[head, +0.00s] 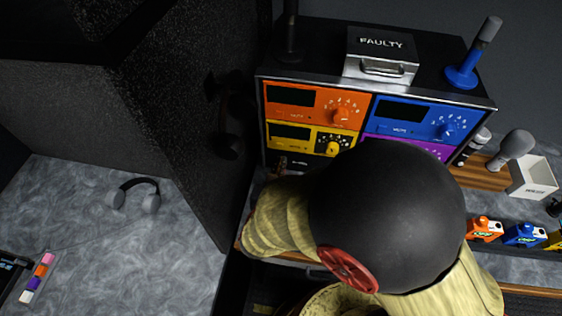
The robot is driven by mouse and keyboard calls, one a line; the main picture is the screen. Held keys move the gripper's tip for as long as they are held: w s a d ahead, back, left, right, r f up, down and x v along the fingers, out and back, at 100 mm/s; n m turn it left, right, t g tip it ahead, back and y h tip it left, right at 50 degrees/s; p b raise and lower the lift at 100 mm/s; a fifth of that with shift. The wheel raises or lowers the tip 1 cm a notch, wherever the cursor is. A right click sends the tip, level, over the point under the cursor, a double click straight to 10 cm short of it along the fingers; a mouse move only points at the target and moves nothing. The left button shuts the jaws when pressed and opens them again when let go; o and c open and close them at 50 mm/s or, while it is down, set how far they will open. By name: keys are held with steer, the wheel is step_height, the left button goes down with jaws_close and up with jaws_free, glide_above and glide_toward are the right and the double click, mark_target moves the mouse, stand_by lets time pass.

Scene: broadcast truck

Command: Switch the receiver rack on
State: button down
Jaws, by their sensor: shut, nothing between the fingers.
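The receiver rack (260,120) stands on the bench with its coloured units facing me. An orange unit (290,96) is at upper left, a yellow one (290,134) below it, a blue one (400,117) at upper right and a purple one (432,151) below that. Their displays look dark. A small brown part (281,164) shows at the rack's lower left; I cannot tell what it is. My arm covers the lower middle and right of the rack. I cannot make out my gripper; it seems hidden by my arm.
To the right are a white bin (533,177), a grey microphone (511,149) and orange (485,229) and blue (524,235) packs. Headphones (134,194) lie on the left surface.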

steer(key=shift+p+v, duration=0.65)
steer(key=shift+v, duration=0.6)
steer(key=p+v, duration=0.2)
steer(key=v, duration=0.2)
steer(key=shift+s, duration=0.25)
steer(key=shift+s, duration=0.1)
